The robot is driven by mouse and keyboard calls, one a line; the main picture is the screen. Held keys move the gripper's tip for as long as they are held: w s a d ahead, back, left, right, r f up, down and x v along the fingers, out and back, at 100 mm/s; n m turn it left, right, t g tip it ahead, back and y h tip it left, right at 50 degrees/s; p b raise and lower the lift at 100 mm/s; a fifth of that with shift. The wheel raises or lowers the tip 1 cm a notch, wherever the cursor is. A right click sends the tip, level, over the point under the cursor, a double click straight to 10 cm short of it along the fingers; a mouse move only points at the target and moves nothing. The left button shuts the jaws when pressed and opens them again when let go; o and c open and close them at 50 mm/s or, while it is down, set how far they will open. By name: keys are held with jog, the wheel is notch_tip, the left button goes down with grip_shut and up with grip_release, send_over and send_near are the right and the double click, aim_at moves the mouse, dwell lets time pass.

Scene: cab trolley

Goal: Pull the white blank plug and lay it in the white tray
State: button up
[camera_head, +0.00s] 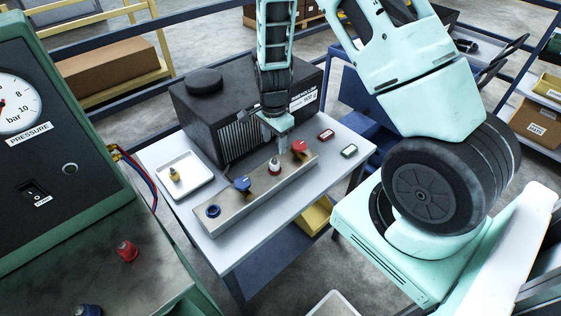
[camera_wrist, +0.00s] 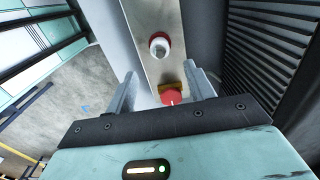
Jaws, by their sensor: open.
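The white blank plug (camera_head: 274,161) stands in a red-ringed port on the long metal block (camera_head: 235,203). It also shows in the wrist view (camera_wrist: 159,46), a pale round end inside a red ring, above the fingertips in the picture. My gripper (camera_head: 283,148) is open and empty, pointing down over the block near the plug. In the wrist view its fingers (camera_wrist: 163,76) stand on both sides of the block, with the red-handled valve (camera_wrist: 172,97) between them. The white tray (camera_head: 186,185) lies at the table's left and holds a brass fitting (camera_head: 175,174).
A blue valve handle (camera_head: 242,184) and a blue-ringed port (camera_head: 213,211) stand on the block's left part. The black ribbed unit (camera_head: 230,115) rises close behind the block. Red (camera_head: 326,135) and green (camera_head: 349,151) tags lie at right. Bare tray floor surrounds the fitting.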

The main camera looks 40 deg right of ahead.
aim_at(274, 158)
jog(key=shift+f, duration=0.1)
notch_tip(274, 158, down, 9)
jog(key=b, duration=0.7)
jog(key=shift+a, duration=0.1)
dwell(1.3)
grip_shut()
jog(key=shift+r+p, duration=2.7)
jog(key=shift+r, duration=0.4)
